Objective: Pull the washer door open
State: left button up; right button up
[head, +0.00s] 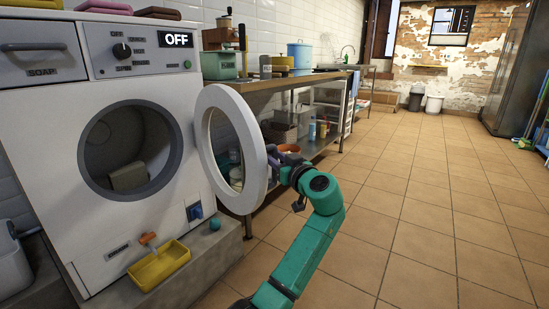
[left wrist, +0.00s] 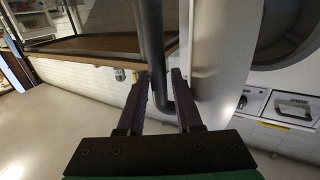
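The white washer (head: 45,130) stands at the left in the head view, its round drum opening (head: 125,150) uncovered. Its round door (head: 248,135), a white ring with glass, is swung wide open to the right. My left gripper (head: 281,159) is at the outer side of the door, partly hidden behind its rim. My right gripper is in neither view.
A wooden-topped workbench (head: 275,84) with loaded shelves stands behind the door. The tiled floor (head: 400,210) to the right is clear.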

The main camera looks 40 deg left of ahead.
pick_arm(q)
jog(key=shift+d, duration=0.1)
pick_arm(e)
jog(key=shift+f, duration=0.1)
pick_arm(q)
jog(key=shift+s+d, duration=0.15)
jog(key=shift+d, duration=0.1)
jog(key=shift+p+v, duration=0.35)
jog(key=shift+v, duration=0.75)
jog(key=shift+p+v, duration=0.3)
jog(key=shift+v, duration=0.9)
jog(key=p+v, duration=0.1)
jog(key=v, duration=0.8)
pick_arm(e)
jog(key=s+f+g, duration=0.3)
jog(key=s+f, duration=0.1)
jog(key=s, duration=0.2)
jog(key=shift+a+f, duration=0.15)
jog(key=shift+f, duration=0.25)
pick_arm(q)
jog(key=shift+s, duration=0.1)
